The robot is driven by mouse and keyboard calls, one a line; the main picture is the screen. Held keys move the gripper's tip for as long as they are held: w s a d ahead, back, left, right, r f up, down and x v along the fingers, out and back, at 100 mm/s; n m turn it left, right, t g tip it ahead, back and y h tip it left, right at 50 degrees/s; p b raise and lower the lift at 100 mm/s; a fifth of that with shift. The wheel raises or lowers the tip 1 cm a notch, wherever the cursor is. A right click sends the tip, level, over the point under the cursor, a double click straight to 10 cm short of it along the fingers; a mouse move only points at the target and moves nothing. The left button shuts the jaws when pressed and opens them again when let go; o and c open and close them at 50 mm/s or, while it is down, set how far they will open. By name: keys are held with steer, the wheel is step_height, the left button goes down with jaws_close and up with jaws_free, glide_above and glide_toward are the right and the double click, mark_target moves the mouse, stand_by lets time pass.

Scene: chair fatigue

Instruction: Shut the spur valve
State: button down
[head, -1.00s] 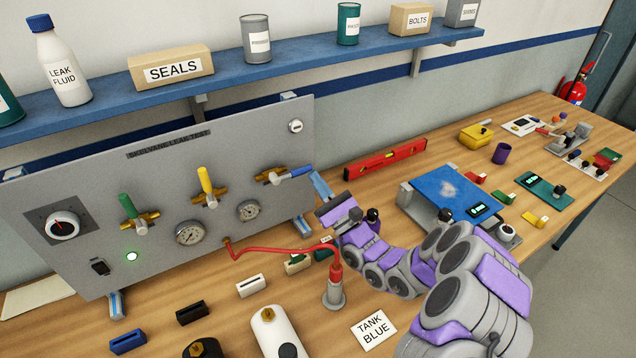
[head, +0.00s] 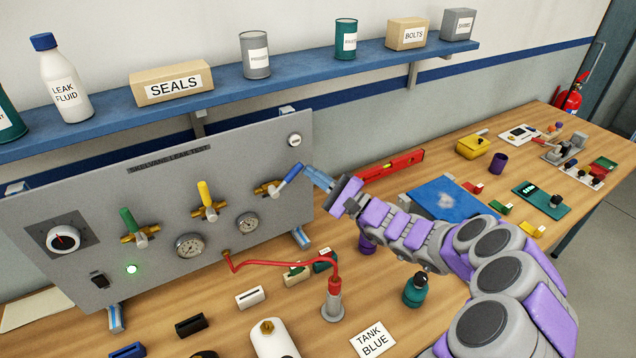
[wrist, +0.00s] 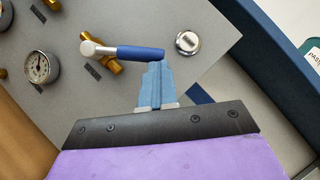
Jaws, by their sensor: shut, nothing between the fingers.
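Three lever valves sit on the grey panel (head: 90,200): a green-handled one (head: 130,222), a yellow-handled one (head: 206,198) and a blue-handled one (head: 288,180). The green and yellow levers point up; the blue lever slants up to the right. My gripper (head: 308,170) is shut and empty, its blue fingers at the free end of the blue lever. In the wrist view my fingertips (wrist: 156,66) are against or just beside the blue handle (wrist: 140,52); I cannot tell if they touch.
Gauges (head: 190,245) and a dial (head: 63,238) are on the panel. A red hose (head: 290,262) runs to a fitting on the bench below. A blue shelf (head: 230,92) with containers hangs above. A red level (head: 390,166) lies behind my arm.

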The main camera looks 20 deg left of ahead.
steer(key=s+a+r+n+g+h+b, duration=0.2)
steer(key=s+a+r+n+h+b, duration=0.2)
steer(key=n, duration=0.5)
steer(key=shift+s+r+n+g+h, duration=0.35)
steer(key=shift+r+h, duration=0.25)
steer(key=shift+r, duration=0.2)
steer(key=shift+a, duration=0.1)
